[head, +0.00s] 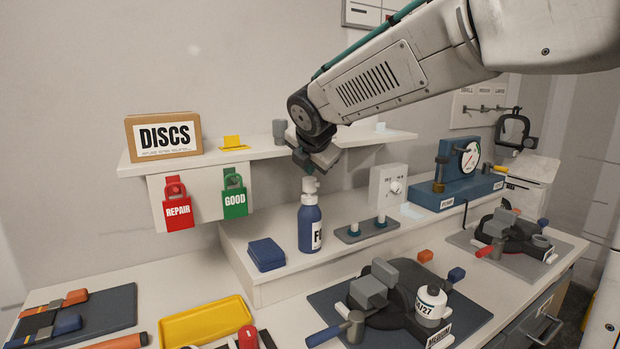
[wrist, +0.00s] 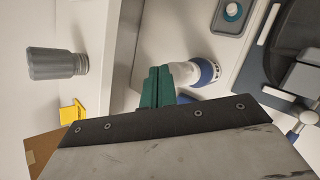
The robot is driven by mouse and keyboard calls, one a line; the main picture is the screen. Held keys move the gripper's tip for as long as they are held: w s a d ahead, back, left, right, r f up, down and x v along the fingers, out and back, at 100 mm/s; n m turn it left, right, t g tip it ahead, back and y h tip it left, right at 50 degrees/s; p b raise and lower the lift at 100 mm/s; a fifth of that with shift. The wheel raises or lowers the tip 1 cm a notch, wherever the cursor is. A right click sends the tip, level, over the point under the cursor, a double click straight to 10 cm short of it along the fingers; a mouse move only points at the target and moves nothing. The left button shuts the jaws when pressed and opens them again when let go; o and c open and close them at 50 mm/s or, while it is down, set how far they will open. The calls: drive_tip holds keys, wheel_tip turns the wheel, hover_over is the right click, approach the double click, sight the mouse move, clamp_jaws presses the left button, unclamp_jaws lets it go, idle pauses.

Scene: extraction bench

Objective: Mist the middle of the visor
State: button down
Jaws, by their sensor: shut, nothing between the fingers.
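A blue spray bottle (head: 309,230) with a white top and a partly visible label stands upright on the raised bench shelf. In the wrist view its white top (wrist: 185,73) shows just beyond the fingertips. My gripper (head: 316,168) is shut and empty, pointing down close above the bottle's top. I cannot tell whether they touch. Its green fingers (wrist: 157,88) are together in the wrist view. A dark-framed, curved piece (head: 515,131) at the far right may be the visor, but I cannot tell for sure.
A wall shelf holds a DISCS box (head: 163,136) and a grey canister (head: 280,131), left of my gripper. A blue block (head: 266,254) and a grey plate with two pegs (head: 367,230) flank the bottle. A dark fixture (head: 378,305) and a yellow tray (head: 205,321) stand in front.

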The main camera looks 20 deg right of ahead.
sight(310, 179)
drive_tip(key=shift+f, duration=0.5)
drive_tip(key=shift+r, duration=0.15)
idle(0.3)
drive_tip(key=shift+r, duration=0.9)
drive_tip(key=shift+r, duration=0.1)
wheel_tip(310, 179, up, 6)
drive_tip(key=shift+f, duration=0.1)
idle(2.4)
